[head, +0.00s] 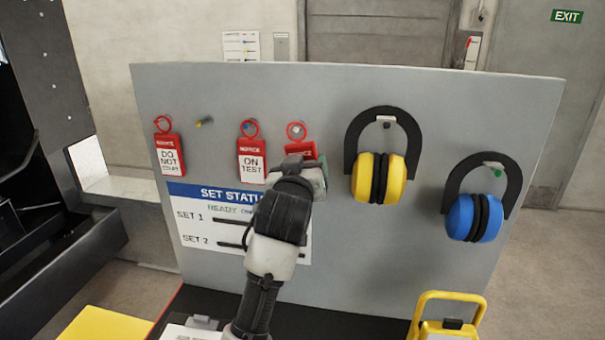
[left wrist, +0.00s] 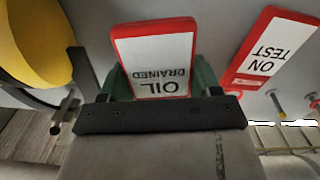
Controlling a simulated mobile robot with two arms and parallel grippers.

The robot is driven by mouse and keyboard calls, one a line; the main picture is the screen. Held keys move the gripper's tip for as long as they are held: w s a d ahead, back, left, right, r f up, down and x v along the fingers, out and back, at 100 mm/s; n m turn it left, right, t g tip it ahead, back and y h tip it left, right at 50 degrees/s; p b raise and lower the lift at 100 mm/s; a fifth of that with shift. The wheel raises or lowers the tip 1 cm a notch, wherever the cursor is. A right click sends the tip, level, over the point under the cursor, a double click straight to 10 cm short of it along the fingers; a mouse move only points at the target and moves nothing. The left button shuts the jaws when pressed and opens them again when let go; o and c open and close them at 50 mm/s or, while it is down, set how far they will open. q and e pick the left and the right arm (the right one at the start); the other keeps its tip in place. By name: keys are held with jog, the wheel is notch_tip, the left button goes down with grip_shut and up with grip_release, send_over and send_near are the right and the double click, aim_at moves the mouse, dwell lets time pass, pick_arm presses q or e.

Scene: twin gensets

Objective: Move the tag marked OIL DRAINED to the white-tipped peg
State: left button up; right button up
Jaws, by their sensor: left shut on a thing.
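The OIL DRAINED tag (left wrist: 160,62) is red with a white label, upside down in the left wrist view. My left gripper (left wrist: 165,85) is shut on it, with green fingers at its two sides. In the head view only the tag's red top (head: 301,149) shows above my left gripper (head: 312,178); its red ring (head: 296,130) is at a peg on the grey board. I cannot tell whether the ring is still around that peg. A bare yellow-tipped peg (head: 205,122) is further left.
The ON TEST tag (head: 251,162) hangs close on the left, the DO NOT START tag (head: 168,156) further left. Yellow earmuffs (head: 378,178) hang close on the right, blue earmuffs (head: 473,217) beyond. A status sheet (head: 190,215) is on the grey board (head: 350,240) below.

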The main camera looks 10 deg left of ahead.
pick_arm(q)
jog(key=shift+w+f, duration=0.25)
jog(key=shift+w, duration=0.55)
jog(key=shift+w+f, duration=0.25)
jog(key=shift+w, duration=0.55)
jog(key=o, duration=1)
